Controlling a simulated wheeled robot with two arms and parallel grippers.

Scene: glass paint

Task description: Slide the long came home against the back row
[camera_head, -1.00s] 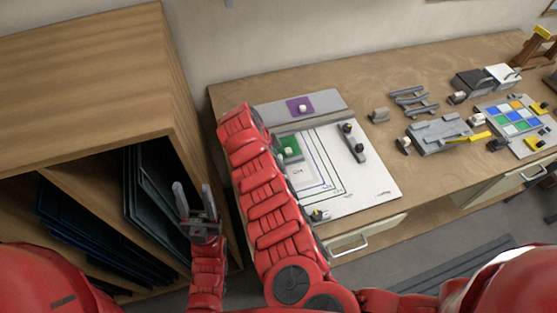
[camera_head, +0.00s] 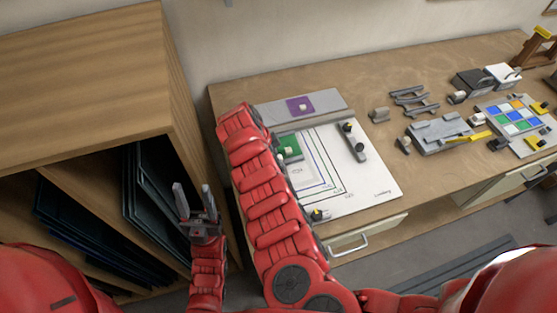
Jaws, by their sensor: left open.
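A white board with a line drawing (camera_head: 365,191) lies at the bench's left end. A dark grey bar (camera_head: 355,146) with small knobs lies across its back right part; I cannot tell if it is the long came. A green piece (camera_head: 290,147) with a white knob sits at the board's back left, partly behind my right forearm. Behind is a grey strip (camera_head: 330,100) bearing a purple piece (camera_head: 299,105) with a white knob. My left gripper (camera_head: 194,200) is open and empty by the shelf unit, left of the bench. My right gripper is hidden behind its own forearm.
Several grey bars lie in a rack (camera_head: 414,101). A grey block fixture (camera_head: 437,135) and a colored glass panel (camera_head: 517,119) stand to the right. The wooden shelf unit (camera_head: 85,80) holds dark sheets (camera_head: 155,200) near my left gripper. Bare bench lies behind the rack.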

